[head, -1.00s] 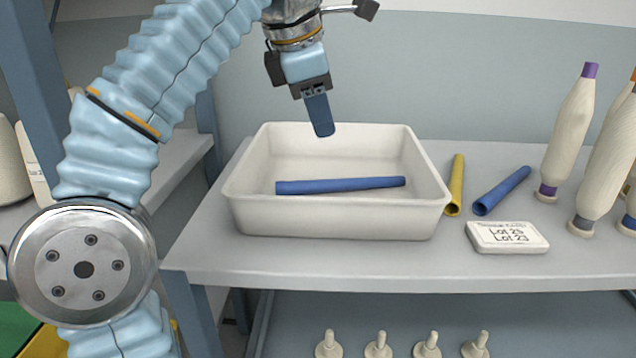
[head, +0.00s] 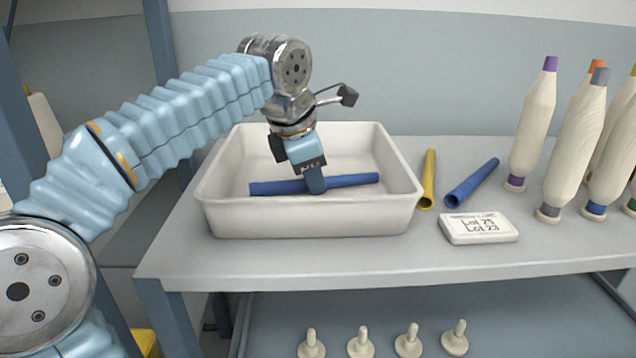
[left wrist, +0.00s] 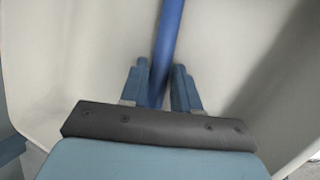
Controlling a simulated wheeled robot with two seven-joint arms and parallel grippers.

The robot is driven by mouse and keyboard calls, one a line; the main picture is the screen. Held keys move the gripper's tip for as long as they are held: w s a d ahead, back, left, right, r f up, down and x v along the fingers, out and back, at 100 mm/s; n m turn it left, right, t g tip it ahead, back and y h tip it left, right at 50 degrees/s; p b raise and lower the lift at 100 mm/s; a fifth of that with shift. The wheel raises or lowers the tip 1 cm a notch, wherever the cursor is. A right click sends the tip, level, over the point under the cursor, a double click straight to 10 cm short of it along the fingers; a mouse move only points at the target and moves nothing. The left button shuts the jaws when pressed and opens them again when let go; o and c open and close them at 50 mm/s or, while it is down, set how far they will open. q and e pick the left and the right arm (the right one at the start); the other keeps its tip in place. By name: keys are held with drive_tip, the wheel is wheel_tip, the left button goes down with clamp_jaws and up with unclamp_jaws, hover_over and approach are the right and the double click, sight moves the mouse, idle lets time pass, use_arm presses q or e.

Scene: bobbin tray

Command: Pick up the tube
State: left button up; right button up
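A blue tube (head: 352,181) lies lengthwise on the floor of the white tray (head: 312,219). My left gripper (head: 316,187) is down inside the tray at the tube's middle, pointing downward. In the left wrist view, the two fingers of my left gripper (left wrist: 160,88) stand on either side of the tube (left wrist: 168,38), with narrow gaps, so it looks open around the tube. In the head view the near finger hides part of the tube. My right gripper is not in view.
Right of the tray lie a yellow tube (head: 428,180), another blue tube (head: 472,184) and a white label block (head: 478,228). Several wound bobbins (head: 532,125) stand at the right. The tray walls surround my gripper. Several pegs (head: 359,343) sit on the lower shelf (head: 560,315).

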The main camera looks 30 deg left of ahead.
use_arm(q)
drive_tip(key=shift+f, duration=0.3)
drive_tip(key=shift+c, duration=0.4)
clamp_jaws()
